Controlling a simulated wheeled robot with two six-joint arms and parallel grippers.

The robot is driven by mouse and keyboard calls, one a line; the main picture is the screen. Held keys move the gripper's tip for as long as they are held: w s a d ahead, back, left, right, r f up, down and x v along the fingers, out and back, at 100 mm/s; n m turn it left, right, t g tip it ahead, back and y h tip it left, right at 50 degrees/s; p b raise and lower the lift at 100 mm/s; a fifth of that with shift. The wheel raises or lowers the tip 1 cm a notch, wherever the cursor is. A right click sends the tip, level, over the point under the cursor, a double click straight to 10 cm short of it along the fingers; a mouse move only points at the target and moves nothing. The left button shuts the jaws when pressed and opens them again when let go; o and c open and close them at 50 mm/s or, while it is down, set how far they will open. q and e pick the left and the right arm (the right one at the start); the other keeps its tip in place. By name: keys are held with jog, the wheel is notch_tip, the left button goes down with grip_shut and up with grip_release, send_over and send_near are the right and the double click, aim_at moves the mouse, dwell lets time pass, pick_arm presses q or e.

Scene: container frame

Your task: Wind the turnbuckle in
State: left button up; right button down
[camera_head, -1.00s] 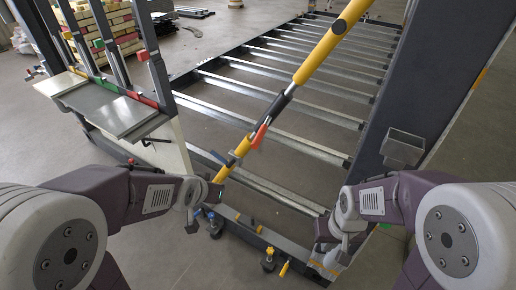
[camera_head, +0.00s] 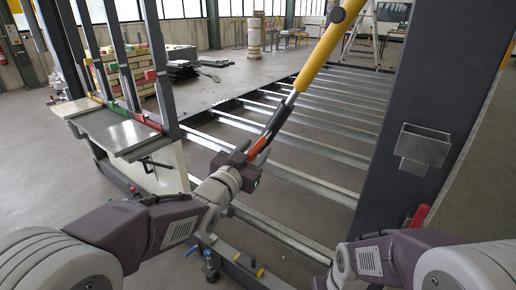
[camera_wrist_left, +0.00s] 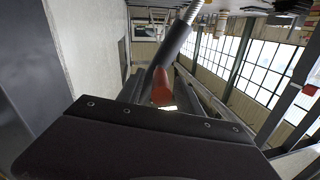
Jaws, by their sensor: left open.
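The turnbuckle is part of a slanting yellow brace (camera_head: 325,52). Its dark body (camera_head: 277,118) sits below the yellow tube, with a bright rod between them, and a red handle (camera_head: 259,147) at its lower end. My left gripper (camera_head: 246,158) is open at the red handle, at the lower end of the body. In the left wrist view the red handle (camera_wrist_left: 161,88) stands just beyond the gripper's dark housing, and the threaded rod (camera_wrist_left: 191,12) shows above. I cannot tell whether the fingers touch the handle. My right wrist is at the bottom right; its gripper is cut off by the frame edge.
A dark post (camera_head: 395,130) with a grey bracket box (camera_head: 422,147) stands at the right. A grey shelf (camera_head: 118,132) with several coloured-tagged uprights is at the left. Metal crossbars (camera_head: 300,185) run behind the brace. A red handle (camera_head: 418,216) shows by the right post.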

pick_arm(q)
jog(key=shift+x, duration=1)
grip_shut()
dwell(0.7)
